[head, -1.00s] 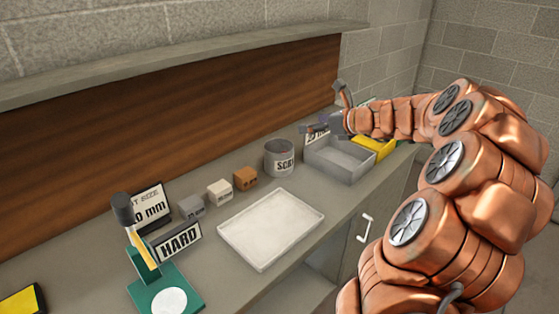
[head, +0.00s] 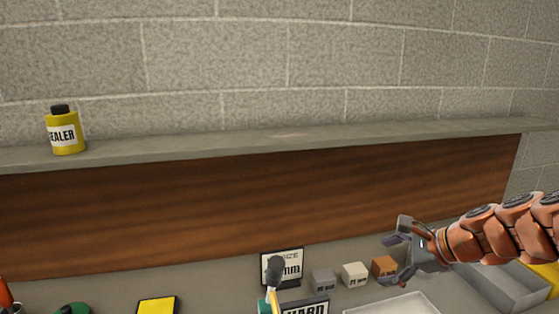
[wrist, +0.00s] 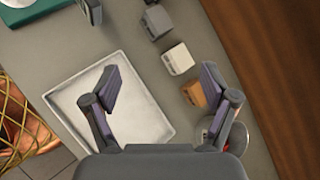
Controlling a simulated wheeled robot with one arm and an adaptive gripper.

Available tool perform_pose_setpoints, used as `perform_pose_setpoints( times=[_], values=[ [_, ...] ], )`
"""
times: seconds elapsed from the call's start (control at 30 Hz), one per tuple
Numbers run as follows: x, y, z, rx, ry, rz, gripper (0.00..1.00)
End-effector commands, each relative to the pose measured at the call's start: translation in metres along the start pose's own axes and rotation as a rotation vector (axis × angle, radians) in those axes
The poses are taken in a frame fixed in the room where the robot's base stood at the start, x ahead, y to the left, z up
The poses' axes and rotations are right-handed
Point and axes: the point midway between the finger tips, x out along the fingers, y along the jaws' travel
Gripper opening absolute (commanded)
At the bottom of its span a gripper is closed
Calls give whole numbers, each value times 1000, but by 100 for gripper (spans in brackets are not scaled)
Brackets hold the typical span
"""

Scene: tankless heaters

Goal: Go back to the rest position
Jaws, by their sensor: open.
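My gripper (head: 392,257) is open and empty, at the right of the head view, above the bench beside the orange block (head: 383,267). In the wrist view my gripper (wrist: 160,95) has its two fingers spread apart, with nothing between them. Below it lie a white tray (wrist: 70,97) and a row of small blocks: a grey block (wrist: 157,21), a white block (wrist: 178,58) and the orange block, partly behind the right finger. My copper arm reaches in from the right of the head view.
A yellow sealer bottle (head: 64,132) stands on the shelf (head: 200,143) over the wooden back panel. A size sign (head: 281,266), a HARD sign (head: 305,307) and a mallet (head: 273,275) stand on the bench. A grey bin (head: 505,285) is at the right.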

Motion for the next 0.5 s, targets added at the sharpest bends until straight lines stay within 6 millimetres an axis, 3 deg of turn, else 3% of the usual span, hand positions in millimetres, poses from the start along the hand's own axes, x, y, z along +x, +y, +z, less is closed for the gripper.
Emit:
perform_pose_setpoints(
  times=[0.03, 0.2, 0.33, 0.5],
  values=[
    [5, 25, 22, -122, 11, 75, 85],
    [10, 115, 55, -526, 42, 326, 85],
    [-3, 178, 63, -818, 47, 516, 85],
    [-36, 246, 52, -1172, 39, 761, 85]
  ],
)
